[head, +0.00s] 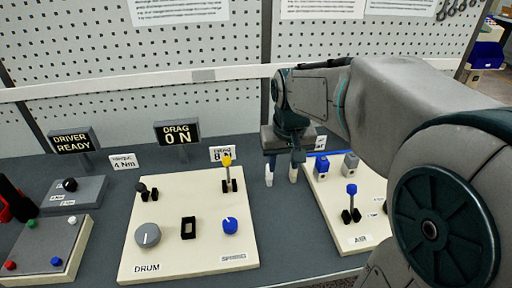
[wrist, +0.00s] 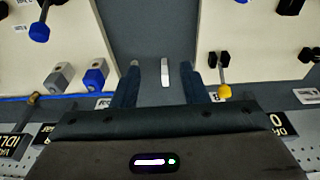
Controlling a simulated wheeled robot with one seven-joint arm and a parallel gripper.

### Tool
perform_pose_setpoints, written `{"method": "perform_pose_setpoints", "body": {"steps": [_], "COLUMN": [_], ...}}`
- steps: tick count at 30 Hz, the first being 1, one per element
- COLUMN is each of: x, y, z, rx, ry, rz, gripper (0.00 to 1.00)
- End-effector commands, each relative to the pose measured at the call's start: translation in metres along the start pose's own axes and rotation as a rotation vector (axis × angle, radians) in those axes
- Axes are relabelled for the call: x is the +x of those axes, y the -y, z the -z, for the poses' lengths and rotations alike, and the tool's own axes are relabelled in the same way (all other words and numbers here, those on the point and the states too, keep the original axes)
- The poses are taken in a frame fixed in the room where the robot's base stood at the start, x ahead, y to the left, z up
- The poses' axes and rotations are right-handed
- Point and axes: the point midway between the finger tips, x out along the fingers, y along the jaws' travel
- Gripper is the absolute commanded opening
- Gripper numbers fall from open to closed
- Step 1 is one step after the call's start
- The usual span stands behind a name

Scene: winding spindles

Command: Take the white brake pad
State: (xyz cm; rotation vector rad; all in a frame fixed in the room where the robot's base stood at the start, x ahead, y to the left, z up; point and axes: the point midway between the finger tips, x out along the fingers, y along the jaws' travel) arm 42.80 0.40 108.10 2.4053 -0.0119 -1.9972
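The white brake pad (wrist: 165,73) shows in the wrist view as a small, narrow white bar on the dark grey bench, in the gap between the two panels. My gripper (wrist: 173,62) is open, with one dark finger on each side of the pad. Clear gaps show on both sides, so neither finger touches it. In the head view my gripper (head: 281,170) points down between the panels. Pale pieces show at its finger ends there; I cannot tell surely which is the pad and which a fingertip.
The cream DRUM panel (head: 190,262) with knobs and a yellow-topped lever (head: 227,160) stands left of my gripper. The cream AIR panel (head: 375,222) with a blue-topped lever (head: 351,189) stands right. Small signs (head: 178,133) stand behind. The gap's front is clear bench.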

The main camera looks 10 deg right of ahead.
Motion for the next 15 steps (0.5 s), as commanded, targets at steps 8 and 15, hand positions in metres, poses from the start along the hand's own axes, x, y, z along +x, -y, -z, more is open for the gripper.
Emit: {"method": "perform_pose_setpoints", "body": {"steps": [8,15], "x": [0.038,0.056], "y": [-0.001,-0.003], "z": [0.087,0.114], "rx": [0.001,0.005], "ry": [0.049,0.064], "rz": [0.009,0.015], "gripper": [0.40,0.40]}}
